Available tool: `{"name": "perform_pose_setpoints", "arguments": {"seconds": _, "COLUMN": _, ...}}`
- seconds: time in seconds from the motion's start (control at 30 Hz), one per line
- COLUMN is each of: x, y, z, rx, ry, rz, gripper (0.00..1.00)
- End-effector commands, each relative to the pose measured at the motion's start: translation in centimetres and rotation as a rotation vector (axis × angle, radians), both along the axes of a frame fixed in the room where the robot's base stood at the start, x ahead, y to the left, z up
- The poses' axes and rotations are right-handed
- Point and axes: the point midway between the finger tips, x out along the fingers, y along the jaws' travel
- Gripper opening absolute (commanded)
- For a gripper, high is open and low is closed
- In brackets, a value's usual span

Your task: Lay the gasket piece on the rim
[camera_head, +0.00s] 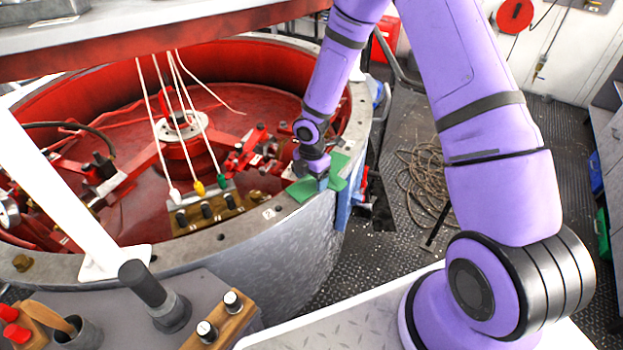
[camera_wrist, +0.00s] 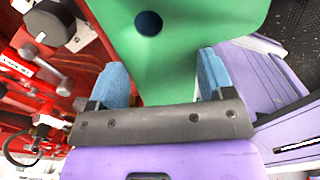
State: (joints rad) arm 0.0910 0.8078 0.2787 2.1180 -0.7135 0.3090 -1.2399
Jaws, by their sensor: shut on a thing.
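The gasket piece is a flat green sheet; in the head view the gasket piece (camera_head: 336,168) shows at the right side of the big round tank's rim (camera_head: 172,254). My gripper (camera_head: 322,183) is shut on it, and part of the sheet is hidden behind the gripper. In the wrist view the gasket piece (camera_wrist: 185,45) spans between the blue fingers of my gripper (camera_wrist: 162,78), with one dark round hole showing. The sheet overlaps the grey rim and its outer edge in the picture. I cannot tell whether it touches the rim.
A wooden block with black knobs (camera_head: 207,210) and red machinery (camera_head: 250,150) lie just inside the rim, left of my gripper. White cords hang down there. A bench with a black handle (camera_head: 143,284) stands in front. Coiled rope (camera_head: 425,180) lies on the deck at right.

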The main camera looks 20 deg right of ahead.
Motion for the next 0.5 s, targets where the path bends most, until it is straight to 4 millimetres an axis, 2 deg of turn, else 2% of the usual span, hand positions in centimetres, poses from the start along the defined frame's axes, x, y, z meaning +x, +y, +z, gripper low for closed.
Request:
{"name": "perform_pose_setpoints", "arguments": {"seconds": 0.07, "x": -0.01, "y": 0.03, "z": -0.59, "rx": -0.001, "ry": 0.0, "rz": 0.002, "gripper": 0.51}}
{"name": "perform_pose_setpoints", "arguments": {"seconds": 0.4, "x": -0.01, "y": -0.01, "z": -0.83, "rx": -0.001, "ry": 0.0, "rz": 0.001, "gripper": 0.51}}
{"name": "perform_pose_setpoints", "arguments": {"seconds": 0.43, "x": 0.01, "y": -0.02, "z": -0.86, "rx": -0.001, "ry": 0.0, "rz": 0.0, "gripper": 0.77}}
{"name": "perform_pose_setpoints", "arguments": {"seconds": 0.5, "x": 0.01, "y": -0.03, "z": -0.82, "rx": 0.0, "ry": -0.001, "rz": 0.0, "gripper": 0.93}}
